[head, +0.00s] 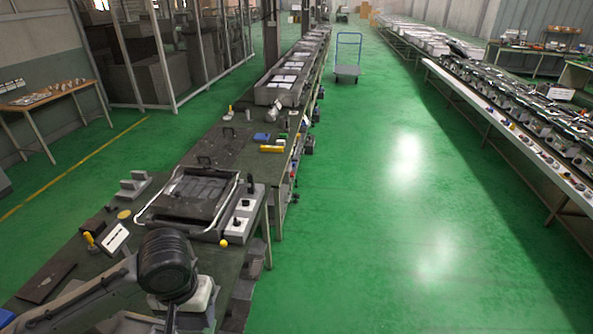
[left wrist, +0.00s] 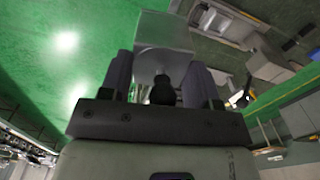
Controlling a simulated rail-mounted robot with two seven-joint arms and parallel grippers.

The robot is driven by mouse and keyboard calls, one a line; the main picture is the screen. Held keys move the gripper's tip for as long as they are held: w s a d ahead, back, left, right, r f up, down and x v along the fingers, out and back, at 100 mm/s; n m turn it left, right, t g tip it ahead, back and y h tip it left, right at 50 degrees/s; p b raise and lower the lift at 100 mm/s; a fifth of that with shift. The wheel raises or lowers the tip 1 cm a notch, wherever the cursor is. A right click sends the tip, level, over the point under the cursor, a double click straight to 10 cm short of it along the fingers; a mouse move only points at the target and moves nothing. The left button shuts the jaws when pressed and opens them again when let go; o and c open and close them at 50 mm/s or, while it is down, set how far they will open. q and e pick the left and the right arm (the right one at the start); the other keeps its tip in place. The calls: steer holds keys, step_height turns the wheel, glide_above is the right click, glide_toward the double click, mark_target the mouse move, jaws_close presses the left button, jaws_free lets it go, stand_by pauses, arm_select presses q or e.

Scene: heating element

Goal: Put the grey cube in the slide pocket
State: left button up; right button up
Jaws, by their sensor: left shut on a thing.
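My left gripper (left wrist: 160,72) shows in the left wrist view with its two dark fingers on either side of a grey block, which I take to be the grey cube (left wrist: 165,35). The gripper is shut on it and holds it over the green floor and bench edge. I cannot make out the slide pocket for certain. My right gripper is in neither view.
A dark tray-like device with a pale handle frame (head: 142,225) stands on the bench beyond my wrist. Beside it are a grey switch box (head: 240,222) and a small grey stepped block (head: 133,184).

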arm_select(q)
steer(key=r, duration=0.1)
steer(key=w+r, duration=0.1)
steer(key=shift+r, duration=0.4)
steer(key=shift+s+r+p, duration=0.3)
steer(key=shift+r+p, duration=0.1)
steer(key=shift+p, duration=0.25)
steer(key=s+r+p, duration=0.8)
steer(key=r+p, duration=0.1)
steer(key=p, duration=0.3)
steer(key=shift+s, duration=0.15)
steer(key=shift+a, duration=0.15)
